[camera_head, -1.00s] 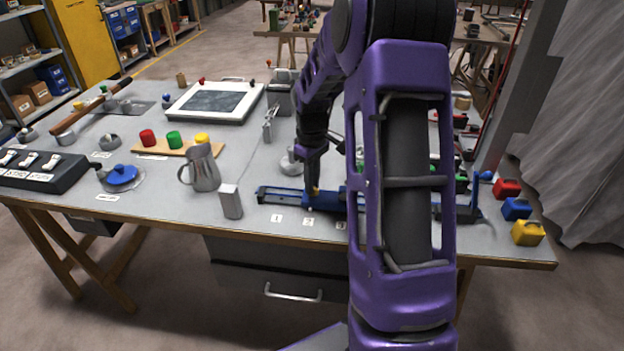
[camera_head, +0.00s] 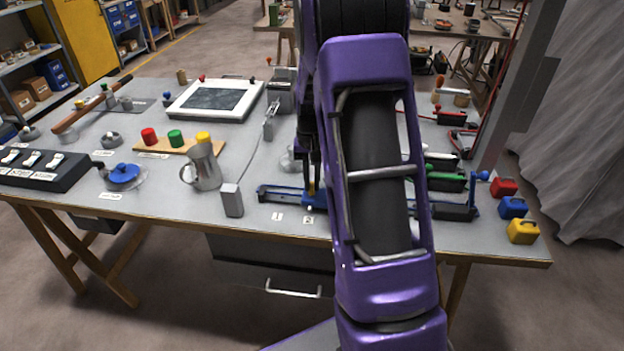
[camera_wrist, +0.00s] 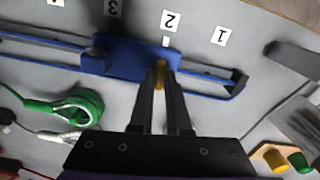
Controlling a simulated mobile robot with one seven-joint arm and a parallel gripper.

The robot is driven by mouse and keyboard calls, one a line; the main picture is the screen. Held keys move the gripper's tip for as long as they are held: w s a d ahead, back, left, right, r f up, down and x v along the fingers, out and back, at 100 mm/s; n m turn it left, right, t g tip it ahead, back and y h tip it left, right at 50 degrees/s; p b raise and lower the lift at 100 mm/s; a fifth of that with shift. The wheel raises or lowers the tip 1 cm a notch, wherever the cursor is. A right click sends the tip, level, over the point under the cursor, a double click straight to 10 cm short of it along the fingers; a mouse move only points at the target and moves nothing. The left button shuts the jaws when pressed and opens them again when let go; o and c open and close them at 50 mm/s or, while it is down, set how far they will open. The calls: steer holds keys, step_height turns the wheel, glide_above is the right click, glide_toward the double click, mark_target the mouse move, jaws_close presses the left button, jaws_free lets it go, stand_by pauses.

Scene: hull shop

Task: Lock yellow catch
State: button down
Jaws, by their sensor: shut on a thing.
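A blue slide rail (camera_head: 275,194) lies along the front of the bench, with a blue carriage (camera_wrist: 118,60) on it. In the head view my gripper (camera_head: 312,188) is at the rail, partly hidden by my arm. I cannot tell which yellow part is the catch.
A blue block (camera_head: 513,208) and a red block (camera_head: 503,187) stand behind the yellow one. A grey box (camera_head: 231,200) and a metal jug (camera_head: 204,168) stand left of the rail.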

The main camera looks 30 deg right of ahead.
mark_target(312, 186)
steer(key=shift+m, duration=0.7)
steer(key=c, duration=0.9)
jaws_free()
step_height(312, 186, up, 17)
steer(key=shift+r+p, duration=0.2)
steer(key=shift+p, duration=1.05)
steer(key=shift+s, duration=0.1)
